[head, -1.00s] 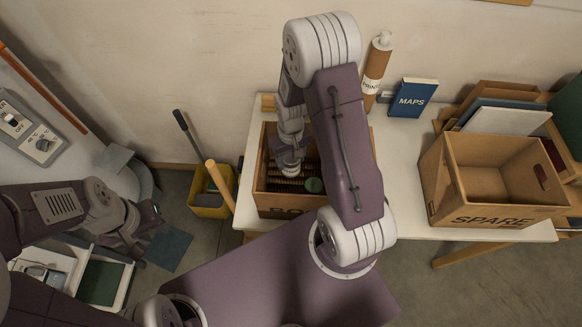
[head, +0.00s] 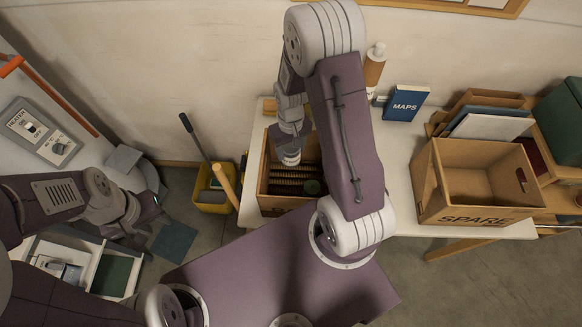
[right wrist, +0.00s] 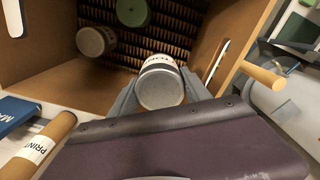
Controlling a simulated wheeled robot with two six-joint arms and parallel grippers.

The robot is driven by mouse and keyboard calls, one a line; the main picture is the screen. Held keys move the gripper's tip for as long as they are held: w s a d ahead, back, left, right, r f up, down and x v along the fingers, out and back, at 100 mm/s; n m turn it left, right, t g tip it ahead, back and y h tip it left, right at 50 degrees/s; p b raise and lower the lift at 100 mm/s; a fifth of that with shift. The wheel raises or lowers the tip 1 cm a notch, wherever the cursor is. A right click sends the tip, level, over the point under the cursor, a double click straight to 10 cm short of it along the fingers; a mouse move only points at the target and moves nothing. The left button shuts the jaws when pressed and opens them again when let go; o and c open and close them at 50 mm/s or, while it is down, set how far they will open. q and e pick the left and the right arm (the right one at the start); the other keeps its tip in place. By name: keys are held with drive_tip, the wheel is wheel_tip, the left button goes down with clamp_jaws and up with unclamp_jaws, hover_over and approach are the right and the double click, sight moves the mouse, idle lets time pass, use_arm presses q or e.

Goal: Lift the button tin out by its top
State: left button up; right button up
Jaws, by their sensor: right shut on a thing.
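My right gripper (right wrist: 161,92) is shut on a round tin (right wrist: 160,86) with a pale grey top, a white label with partly hidden dark print, and a dark band. I take it as the button tin. It is over the inside of the brown box (head: 264,178); its exact height is unclear. A second pale tin (right wrist: 95,41) and a green round tin (right wrist: 133,11) are in the box. My left gripper (head: 145,212) is far left of the box, its jaws unclear.
A ribbed dark lining (right wrist: 175,25) shows inside the box. A pale stick (right wrist: 262,73) leans outside near its wall. The PRINT tube (head: 374,68), MAPS book (head: 405,103) and SPARE box (head: 480,213) stand right of it. A yellow bucket (head: 212,200) is at left.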

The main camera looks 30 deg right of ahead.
wheel_tip(320, 180, up, 9)
drive_tip(key=p, duration=0.7)
drive_tip(key=shift+r+p, duration=0.2)
drive_tip(key=shift+p, duration=0.2)
drive_tip(key=shift+f, duration=0.1)
drive_tip(key=shift+f, duration=0.1)
